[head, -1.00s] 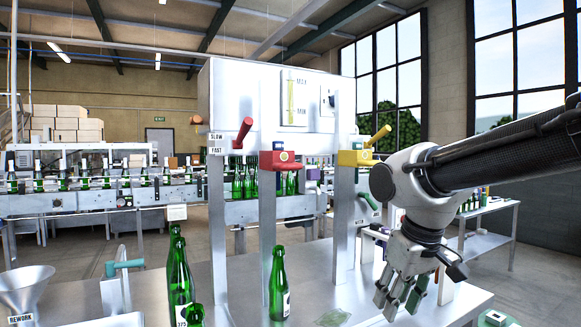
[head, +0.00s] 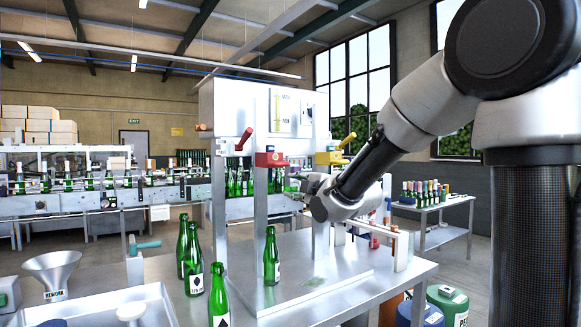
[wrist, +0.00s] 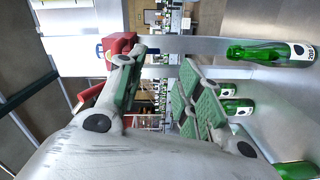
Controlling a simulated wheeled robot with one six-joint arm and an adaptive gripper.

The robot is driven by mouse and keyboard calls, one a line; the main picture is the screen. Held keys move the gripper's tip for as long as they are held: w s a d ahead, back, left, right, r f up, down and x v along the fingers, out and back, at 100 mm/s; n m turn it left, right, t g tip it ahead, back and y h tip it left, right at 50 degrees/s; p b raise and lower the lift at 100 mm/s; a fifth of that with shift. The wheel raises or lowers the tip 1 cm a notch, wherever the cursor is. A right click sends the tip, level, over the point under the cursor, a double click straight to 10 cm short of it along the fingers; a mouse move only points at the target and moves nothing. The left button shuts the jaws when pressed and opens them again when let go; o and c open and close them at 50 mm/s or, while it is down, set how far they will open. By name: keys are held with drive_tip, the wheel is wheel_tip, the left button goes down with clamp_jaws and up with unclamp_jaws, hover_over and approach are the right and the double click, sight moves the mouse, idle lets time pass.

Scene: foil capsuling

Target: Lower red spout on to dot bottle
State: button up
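The red spout (head: 270,159) is mounted on the metal filling frame, with its red lever (head: 243,138) tilted up. Red parts also show behind one finger in the wrist view (wrist: 118,45). A green bottle (head: 271,258) stands upright on the bench below the red spout, apart from it; its label mark is too small to read. More green bottles stand to its left: a rear one (head: 187,250), one with a label (head: 193,272), and a front one with a dark diamond (head: 219,300). My gripper (wrist: 165,68) is open and empty near the red spout; my wrist mostly hides it in the head view.
A funnel (head: 50,268) and a teal-handled device (head: 145,246) stand at left. A side table (head: 440,208) with bottles is at right. The bench front has clear metal.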

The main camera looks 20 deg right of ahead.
sight(283, 165)
drive_tip(key=w+a+r+n, duration=0.1)
drive_tip(key=w+r, duration=0.1)
drive_tip(key=w+a+r+n+t+y, duration=0.1)
drive_tip(key=w+r, duration=0.1)
drive_tip(key=w+a+r+n, duration=0.1)
drive_tip(key=w+r, duration=0.1)
drive_tip(key=shift+w+n+t, duration=0.3)
drive_tip(key=shift+w+t, duration=0.1)
clamp_jaws()
